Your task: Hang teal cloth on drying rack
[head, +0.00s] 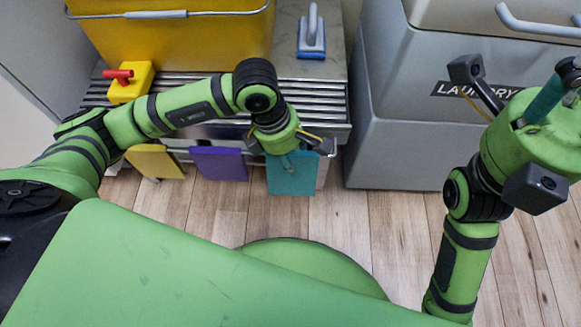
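The teal cloth (291,181) hangs flat and upright in front of the drying rack (178,88), at the right of its front side. My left gripper (288,160) is right over the cloth's top edge, pointing down. Its fingertips are largely hidden by its own body, so I cannot tell whether they are closed on the cloth. The cloth's top edge is also covered, so I cannot tell whether it rests on a rail. My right gripper (566,84) is raised at the right, far from the cloth, partly cut off by the picture's edge; its opening is unclear.
A yellow cloth (155,161) and a purple cloth (219,164) hang left of the teal one. A yellow bucket (172,40), a yellow block with red handle (127,88) and a blue-based scrubber (311,38) stand behind. A grey laundry bin (405,105) stands right. The wooden floor is clear.

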